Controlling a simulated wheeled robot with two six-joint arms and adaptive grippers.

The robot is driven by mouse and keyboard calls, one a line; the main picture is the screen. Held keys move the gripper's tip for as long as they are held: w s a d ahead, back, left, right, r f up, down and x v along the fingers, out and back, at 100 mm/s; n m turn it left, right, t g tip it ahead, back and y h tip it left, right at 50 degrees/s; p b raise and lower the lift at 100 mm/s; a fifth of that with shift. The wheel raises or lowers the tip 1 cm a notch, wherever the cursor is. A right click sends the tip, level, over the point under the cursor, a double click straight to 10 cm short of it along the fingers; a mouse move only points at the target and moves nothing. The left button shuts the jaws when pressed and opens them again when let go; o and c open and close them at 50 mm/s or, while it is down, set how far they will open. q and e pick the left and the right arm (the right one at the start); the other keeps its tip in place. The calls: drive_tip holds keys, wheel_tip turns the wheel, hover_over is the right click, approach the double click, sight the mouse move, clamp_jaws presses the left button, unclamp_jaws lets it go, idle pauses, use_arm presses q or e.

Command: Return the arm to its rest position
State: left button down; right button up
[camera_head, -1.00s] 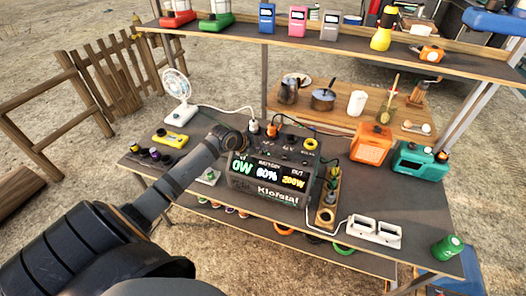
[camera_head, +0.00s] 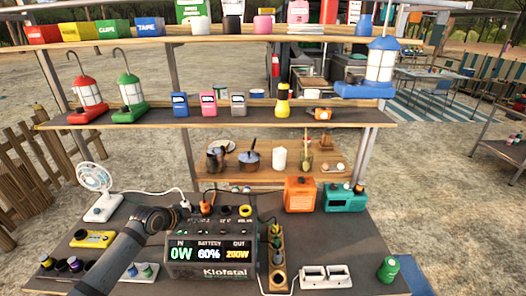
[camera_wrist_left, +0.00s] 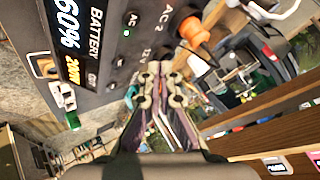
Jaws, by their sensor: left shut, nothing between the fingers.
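My left arm comes in from the lower left of the head view. Its gripper (camera_head: 176,215) is by the upper left corner of the grey Klofstal power station (camera_head: 212,270), whose display reads 0W, 60% and 200W. In the left wrist view the gripper's two fingers (camera_wrist_left: 155,75) are together with nothing between them. The power station's front panel (camera_wrist_left: 110,45) fills the upper left there, with a lit green light by an AC label and an orange plug (camera_wrist_left: 193,30) in AC 2. My right gripper is not in view.
A white fan (camera_head: 97,190) and a yellow device (camera_head: 92,239) stand left of the power station. A wooden socket strip (camera_head: 277,265), a white double socket (camera_head: 326,277) and a green can (camera_head: 387,269) are to its right. Shelves with lanterns (camera_head: 88,92) and boxes rise behind.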

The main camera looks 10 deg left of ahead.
use_arm(q)
drive_tip(key=s+d+f+n+g, duration=0.3)
drive_tip(key=s+d+f, duration=0.3)
drive_tip(key=s+d, duration=0.45)
drive_tip(key=s+d+r+n+g+y, duration=0.1)
drive_tip(key=s+d+n+g+y, duration=0.15)
drive_tip(key=s+n, duration=0.9)
drive_tip(key=s+a+f+m+b, duration=0.1)
drive_tip(key=s+f, duration=0.2)
drive_tip(key=f, duration=0.7)
drive_tip(key=s+a+f+m+g, duration=0.1)
drive_tip(key=s+f+m, duration=0.1)
drive_tip(key=f, duration=0.7)
drive_tip(key=s+a+f+m+b, duration=0.1)
drive_tip(key=s+f, duration=0.2)
drive_tip(key=f, duration=0.7)
drive_tip(key=s+a+f+g+b, duration=0.1)
drive_tip(key=s+f, duration=1.6)
drive_tip(key=s, duration=0.1)
drive_tip(key=shift+a+f+b, duration=0.2)
drive_tip(key=shift+a+b, duration=0.1)
drive_tip(key=shift+b, duration=0.1)
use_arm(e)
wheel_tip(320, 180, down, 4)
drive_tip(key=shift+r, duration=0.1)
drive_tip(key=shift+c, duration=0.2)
